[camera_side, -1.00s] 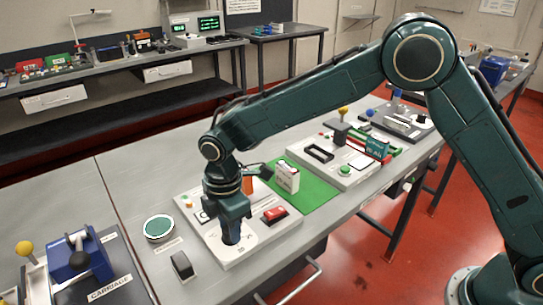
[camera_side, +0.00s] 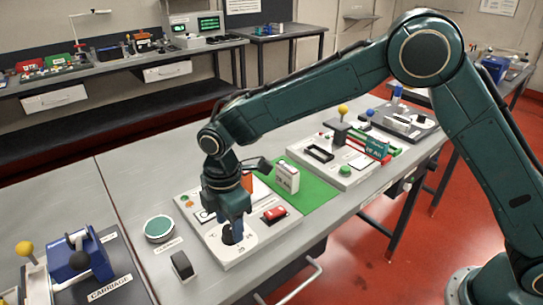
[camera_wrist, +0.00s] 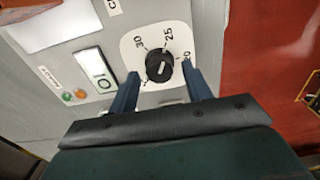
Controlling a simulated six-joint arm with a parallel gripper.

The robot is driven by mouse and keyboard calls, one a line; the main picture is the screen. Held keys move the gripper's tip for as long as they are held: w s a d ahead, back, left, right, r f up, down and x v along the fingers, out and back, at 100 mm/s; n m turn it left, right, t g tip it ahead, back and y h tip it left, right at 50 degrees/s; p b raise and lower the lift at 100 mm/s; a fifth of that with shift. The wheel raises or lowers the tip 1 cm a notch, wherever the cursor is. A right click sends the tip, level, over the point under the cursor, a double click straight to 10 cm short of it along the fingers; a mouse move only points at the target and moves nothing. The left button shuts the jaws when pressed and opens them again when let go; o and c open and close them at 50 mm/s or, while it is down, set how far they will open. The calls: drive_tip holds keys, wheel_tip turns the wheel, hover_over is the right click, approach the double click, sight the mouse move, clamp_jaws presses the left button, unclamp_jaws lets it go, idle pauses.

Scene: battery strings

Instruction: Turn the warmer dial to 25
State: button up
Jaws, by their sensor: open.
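The warmer dial is a black round knob (camera_wrist: 160,68) with a short white mark, on a white plate (camera_wrist: 133,42) printed 30, 25 and 20. In the wrist view I cannot tell surely which number the mark points at. In the side view the dial (camera_side: 227,236) shows as a dark shape on the front of a pale panel (camera_side: 240,258). My gripper (camera_side: 236,228) points down just above it. In the wrist view my gripper (camera_wrist: 161,88) is open, with one finger on each side of the knob and no clear contact.
A green-topped disc (camera_side: 158,228) and a black block (camera_side: 182,265) lie to the left.

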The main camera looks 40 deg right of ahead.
drive_tip(key=shift+r, duration=1.15)
drive_tip(key=shift+d+r, duration=0.35)
drive_tip(key=shift+r, duration=0.15)
drive_tip(key=s+d+r+m+t, duration=0.1)
drive_tip(key=s+d+r+m, duration=0.35)
drive_tip(key=d+r, duration=0.3)
drive_tip(key=s+d+r+m+t, duration=0.1)
drive_tip(key=s+d+r+m, duration=0.35)
drive_tip(key=d+r, duration=0.3)
drive_tip(key=s+d+m+t, duration=0.1)
drive_tip(key=s+d+m, duration=0.3)
drive_tip(key=s, duration=0.5)
drive_tip(key=s+d+m+t, duration=0.2)
drive_tip(key=s+d+m, duration=0.3)
drive_tip(key=s, duration=0.4)
drive_tip(key=shift+d+r+t, duration=0.25)
drive_tip(key=shift+d+t, duration=0.05)
drive_tip(key=shift+d, duration=0.6)
